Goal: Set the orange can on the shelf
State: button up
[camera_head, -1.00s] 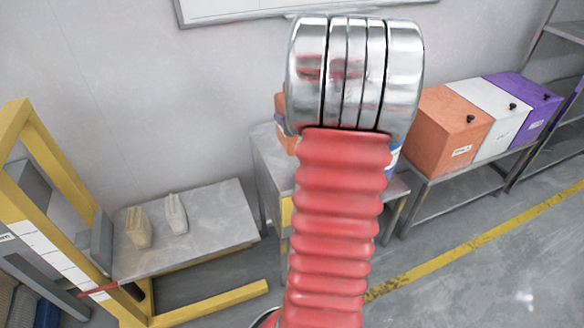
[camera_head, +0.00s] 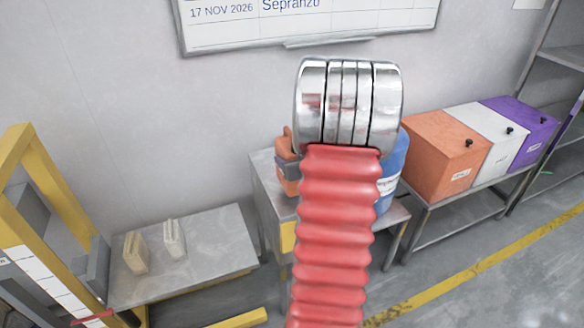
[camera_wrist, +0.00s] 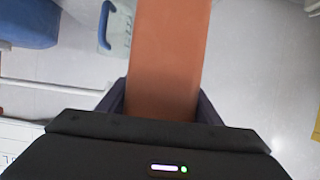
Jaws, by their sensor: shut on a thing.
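My gripper (camera_wrist: 160,108) is shut on a long orange thing, which I take to be the orange can (camera_wrist: 170,55), in the wrist view. Only part of the can shows; its ends are cut off or hidden. In the head view my red ribbed arm with its chrome joint hides the gripper. An orange body with a dark band (camera_head: 288,165) shows just left of my arm, above or on a grey metal table (camera_head: 264,172); I cannot tell if this is the held can. A grey metal shelf rack (camera_head: 562,58) stands at the right edge.
A blue container (camera_head: 391,172) is partly behind my arm. Orange (camera_head: 440,155), white (camera_head: 488,133) and purple (camera_head: 525,118) bins stand on a low rack. Two beige blocks sit on a low table (camera_head: 215,225) at left, beside a yellow frame (camera_head: 20,160). A whiteboard hangs above.

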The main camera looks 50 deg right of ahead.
jog(key=shift+f, duration=1.8)
jog(key=o, duration=1.5)
jog(key=shift+f, duration=0.15)
jog(key=shift+s+a+r, duration=0.25)
jog(key=shift+s+r, duration=0.1)
jog(key=shift+s, duration=0.1)
jog(key=v, duration=1.1)
